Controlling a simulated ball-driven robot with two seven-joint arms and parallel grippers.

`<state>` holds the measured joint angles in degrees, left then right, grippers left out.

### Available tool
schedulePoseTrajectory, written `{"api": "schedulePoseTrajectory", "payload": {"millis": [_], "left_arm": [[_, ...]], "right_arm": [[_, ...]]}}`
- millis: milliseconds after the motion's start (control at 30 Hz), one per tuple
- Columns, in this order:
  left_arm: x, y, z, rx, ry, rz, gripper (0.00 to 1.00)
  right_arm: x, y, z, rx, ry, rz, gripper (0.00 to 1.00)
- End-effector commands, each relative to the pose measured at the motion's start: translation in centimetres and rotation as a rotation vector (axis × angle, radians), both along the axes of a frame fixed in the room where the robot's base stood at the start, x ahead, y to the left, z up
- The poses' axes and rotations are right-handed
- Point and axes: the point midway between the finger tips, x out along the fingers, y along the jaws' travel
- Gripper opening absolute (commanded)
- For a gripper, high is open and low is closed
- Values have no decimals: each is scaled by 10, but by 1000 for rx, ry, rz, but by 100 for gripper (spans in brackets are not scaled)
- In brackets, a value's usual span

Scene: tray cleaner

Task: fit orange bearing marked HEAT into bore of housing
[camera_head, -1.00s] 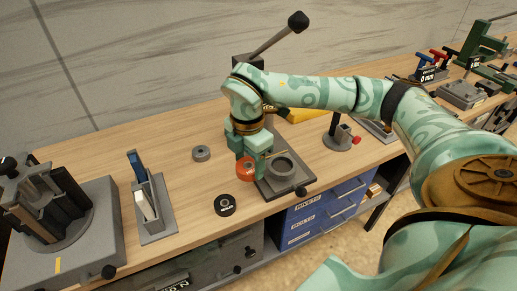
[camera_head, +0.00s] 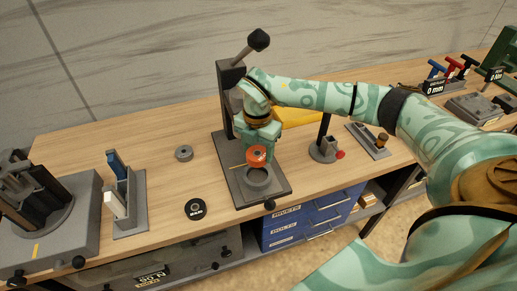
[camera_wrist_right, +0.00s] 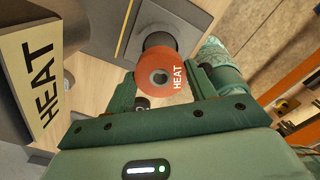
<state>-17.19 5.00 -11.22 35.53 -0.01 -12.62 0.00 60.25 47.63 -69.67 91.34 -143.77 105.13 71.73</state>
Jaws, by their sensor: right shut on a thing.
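The orange bearing marked HEAT (camera_head: 257,157) is held by my right gripper (camera_head: 256,148) just above and behind the grey round housing (camera_head: 258,194). The bearing is apart from the housing, and the housing's bore opening faces up. In the right wrist view the bearing (camera_wrist_right: 178,78) sits between the two green fingers of my right gripper (camera_wrist_right: 163,84), its HEAT lettering and dark centre hole visible. Whether the bearing lines up with the bore is hard to tell. My left gripper is in neither view.
The housing stands on the base of a dark press (camera_head: 232,100) with a lever above. A grey ring (camera_head: 184,153) and a black bearing (camera_head: 195,209) lie to the left. A slotted holder (camera_head: 129,203) stands farther left. A small stand (camera_head: 323,153) is on the right.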

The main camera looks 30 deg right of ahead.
Motion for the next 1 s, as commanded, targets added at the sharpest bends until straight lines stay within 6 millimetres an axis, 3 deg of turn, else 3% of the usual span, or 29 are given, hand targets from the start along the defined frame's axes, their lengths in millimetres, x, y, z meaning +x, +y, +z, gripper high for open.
{"api": "schedulePoseTrajectory", "payload": {"millis": [267, 733, 1000], "left_arm": [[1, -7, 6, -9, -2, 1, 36], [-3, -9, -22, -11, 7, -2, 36], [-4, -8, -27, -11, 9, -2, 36]], "right_arm": [[0, 0, 3, 1, -2, -2, 27], [0, 0, -47, 0, 1, -2, 27], [0, 0, -58, 0, -2, -2, 27]]}}
